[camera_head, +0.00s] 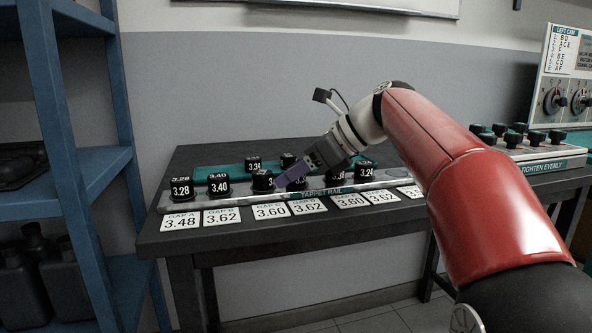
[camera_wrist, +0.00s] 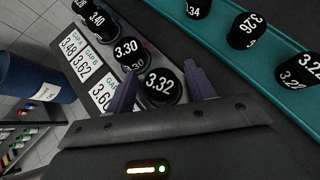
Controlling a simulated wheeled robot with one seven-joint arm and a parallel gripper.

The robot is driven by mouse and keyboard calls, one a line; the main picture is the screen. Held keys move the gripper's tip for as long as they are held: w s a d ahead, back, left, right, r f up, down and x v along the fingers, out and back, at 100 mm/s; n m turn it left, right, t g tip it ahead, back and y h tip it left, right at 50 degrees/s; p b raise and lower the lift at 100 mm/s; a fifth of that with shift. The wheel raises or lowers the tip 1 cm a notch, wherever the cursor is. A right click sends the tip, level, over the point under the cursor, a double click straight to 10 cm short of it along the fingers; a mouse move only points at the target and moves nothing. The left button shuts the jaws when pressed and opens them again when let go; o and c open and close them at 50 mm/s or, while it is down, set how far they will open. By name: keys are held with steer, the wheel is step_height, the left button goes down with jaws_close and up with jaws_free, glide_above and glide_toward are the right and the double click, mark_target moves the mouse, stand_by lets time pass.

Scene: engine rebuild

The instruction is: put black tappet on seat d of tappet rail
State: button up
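The tappet rail (camera_head: 240,211) is a grey bar along the table's front, bearing several black tappets. In the wrist view, a black tappet marked 3.32 (camera_wrist: 160,84) is upright on the rail at the fourth place from the GAP A end, beside the tappet marked 3.30 (camera_wrist: 128,52). My gripper (camera_head: 283,181) is over the rail. In the wrist view its purple fingers (camera_wrist: 160,72) are apart, one on each side of the 3.32 tappet, with slight gaps showing. In the head view the gripper partly hides the tappets near the rail's middle.
A teal tray (camera_wrist: 222,50) behind the rail holds more black tappets, including one marked 3.34 (camera_head: 254,164). Gap cards (camera_head: 180,221) lie in front. A blue shelf (camera_head: 60,120) stands left, and a teal-based rack (camera_head: 540,152) stands at the right.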

steer(key=shift+r, duration=0.2)
steer(key=p+v, duration=0.3)
steer(key=v, duration=0.9)
steer(key=shift+f, duration=0.1)
